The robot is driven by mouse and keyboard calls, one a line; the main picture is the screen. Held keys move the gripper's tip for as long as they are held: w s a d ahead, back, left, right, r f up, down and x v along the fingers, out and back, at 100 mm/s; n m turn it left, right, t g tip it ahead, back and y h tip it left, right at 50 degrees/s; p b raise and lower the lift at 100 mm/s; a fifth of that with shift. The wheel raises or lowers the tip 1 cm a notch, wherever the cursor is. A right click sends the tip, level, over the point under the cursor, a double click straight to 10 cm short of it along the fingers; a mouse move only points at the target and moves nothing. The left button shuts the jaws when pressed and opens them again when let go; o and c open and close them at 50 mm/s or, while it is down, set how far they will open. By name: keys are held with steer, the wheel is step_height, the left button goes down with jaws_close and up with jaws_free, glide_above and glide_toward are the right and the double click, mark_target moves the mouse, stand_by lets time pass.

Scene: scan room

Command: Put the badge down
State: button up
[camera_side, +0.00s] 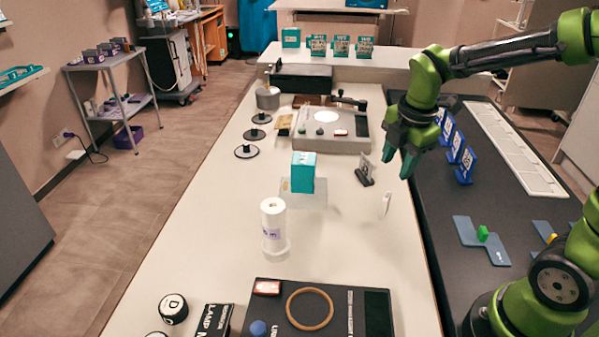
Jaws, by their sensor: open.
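A small white upright card (386,203), which looks like the badge, is near the right edge of the white table (340,250). I cannot tell whether it touches the table top. My gripper (398,163) is above it, pointing down, with its teal fingers apart and nothing visible between them. The gap between the fingertips and the card is clear. A dark stand (364,178) with a small grey-white card leaning in it is just left of my gripper.
A teal box (303,172) on a clear base and a white roll (272,222) stand left of the card. A black device with a tan ring (309,309) lies in front. Blue card stands (465,165) are on the dark surface at right. Bare table surrounds the card.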

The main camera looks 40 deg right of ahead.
steer(key=s+a+r+m+t+y, duration=0.1)
steer(key=s+a+r+m+t, duration=0.1)
steer(key=m, duration=0.8)
steer(key=s+a+r+m+t+y, duration=0.1)
steer(key=s+a+r+m+t, duration=0.2)
steer(key=s+m, duration=0.4)
steer(key=a+r+m, duration=0.1)
steer(key=m, duration=0.2)
steer(key=shift+s+m+y, duration=0.2)
steer(key=shift+m+y, duration=0.2)
steer(key=shift+a, duration=0.1)
